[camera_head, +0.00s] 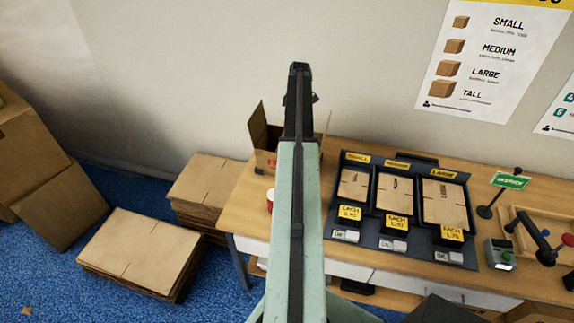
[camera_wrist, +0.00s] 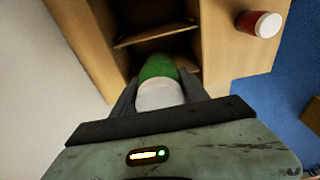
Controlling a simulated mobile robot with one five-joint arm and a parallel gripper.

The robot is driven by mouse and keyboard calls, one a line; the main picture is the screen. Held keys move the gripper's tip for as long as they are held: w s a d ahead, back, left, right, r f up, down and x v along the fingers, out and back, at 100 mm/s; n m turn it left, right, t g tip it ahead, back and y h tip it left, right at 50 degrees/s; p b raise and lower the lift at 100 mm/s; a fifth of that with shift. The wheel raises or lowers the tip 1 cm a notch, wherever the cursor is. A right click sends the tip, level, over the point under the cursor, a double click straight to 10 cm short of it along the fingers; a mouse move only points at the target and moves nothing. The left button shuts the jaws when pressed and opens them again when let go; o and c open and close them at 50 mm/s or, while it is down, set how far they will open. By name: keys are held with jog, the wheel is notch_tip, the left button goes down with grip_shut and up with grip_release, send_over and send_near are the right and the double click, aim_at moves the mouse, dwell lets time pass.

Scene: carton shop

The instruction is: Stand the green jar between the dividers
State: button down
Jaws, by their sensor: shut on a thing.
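In the wrist view my gripper (camera_wrist: 160,86) is shut on the green jar (camera_wrist: 157,67), one finger on each side. The jar's white end faces the camera, and its green part points toward the open carton. The carton (camera_wrist: 222,45) has cardboard dividers (camera_wrist: 155,36) across its dark inside. The jar is at the carton's opening, near a divider edge; I cannot tell how deep it is or whether it touches. In the head view the carton (camera_head: 257,132) stands on the table, partly hidden by my arm, which also hides the jar.
A red and white container (camera_wrist: 259,24) stands beside the carton; it also shows in the head view (camera_head: 270,200). A black tray of flat cartons (camera_head: 352,243) lies to the right on the table (camera_head: 236,222). Cardboard stacks (camera_head: 140,253) lie on the blue floor to the left.

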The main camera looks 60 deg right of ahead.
jog(key=f+b, duration=1.1)
jog(key=f, duration=0.1)
jog(key=f+b, duration=0.6)
jog(key=shift+w+a+f+b, duration=0.1)
jog(key=shift+w+a+b, duration=0.05)
jog(key=shift+w+b, duration=0.15)
jog(key=shift+r, duration=0.25)
jog(key=shift+f, duration=0.25)
jog(key=c, duration=0.6)
grip_release()
jog(key=shift+r, duration=0.1)
jog(key=r+p, duration=0.4)
jog(key=s+r+p, duration=0.1)
jog(key=r+p, duration=0.7)
jog(key=shift+s+d+r+p, duration=0.2)
jog(key=shift+s+r+p, duration=0.05)
jog(key=shift+p, duration=0.05)
jog(key=shift+f, duration=0.1)
